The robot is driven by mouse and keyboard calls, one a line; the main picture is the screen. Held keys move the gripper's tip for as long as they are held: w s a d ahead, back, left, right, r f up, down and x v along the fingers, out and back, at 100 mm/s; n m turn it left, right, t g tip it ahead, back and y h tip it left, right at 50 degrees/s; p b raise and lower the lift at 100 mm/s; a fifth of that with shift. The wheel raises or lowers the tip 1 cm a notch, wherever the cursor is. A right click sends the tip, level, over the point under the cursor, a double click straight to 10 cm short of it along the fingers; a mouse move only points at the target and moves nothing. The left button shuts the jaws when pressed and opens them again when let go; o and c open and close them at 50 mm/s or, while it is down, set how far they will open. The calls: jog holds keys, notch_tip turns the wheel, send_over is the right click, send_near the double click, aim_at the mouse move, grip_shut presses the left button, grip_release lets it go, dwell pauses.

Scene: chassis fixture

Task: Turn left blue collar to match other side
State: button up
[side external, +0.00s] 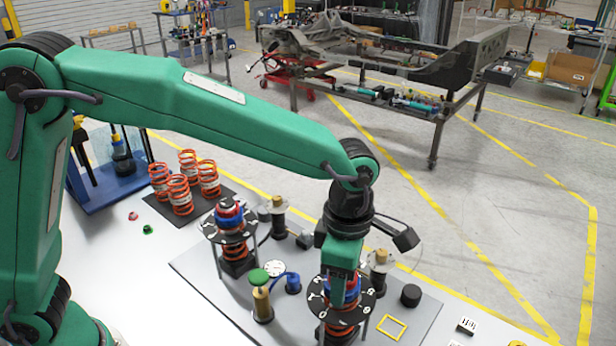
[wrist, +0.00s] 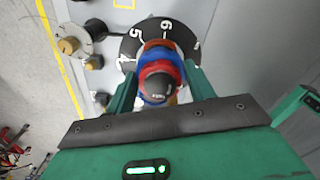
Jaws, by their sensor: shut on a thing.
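Two spring units with numbered black dials stand on the grey plate. My gripper (side external: 342,282) points down over the right-hand unit in the side view, shut on its blue collar (side external: 353,288). In the wrist view my gripper's fingers (wrist: 160,78) lie on both sides of the red and blue rings, with the blue collar (wrist: 148,98) partly hidden under a black cap (wrist: 160,86). The dial (wrist: 181,36) there shows 5 and 6. The other unit's blue collar (side external: 226,224) sits beneath a red part (side external: 228,206), untouched.
A brass post with a green top (side external: 260,282) and a blue part (side external: 293,283) stand between the units. A black knob (side external: 411,295) and a yellow square outline (side external: 392,327) lie to the right. Several orange springs (side external: 180,195) stand on a dark mat behind left.

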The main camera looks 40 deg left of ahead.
jog(key=m, duration=0.3)
jog(key=shift+m, duration=0.4)
jog(key=m, duration=0.3)
jog(key=shift+m, duration=0.4)
jog(key=m, duration=0.7)
jog(key=o, duration=0.9)
jog(key=shift+r, duration=3.45)
jog(key=shift+a, duration=0.1)
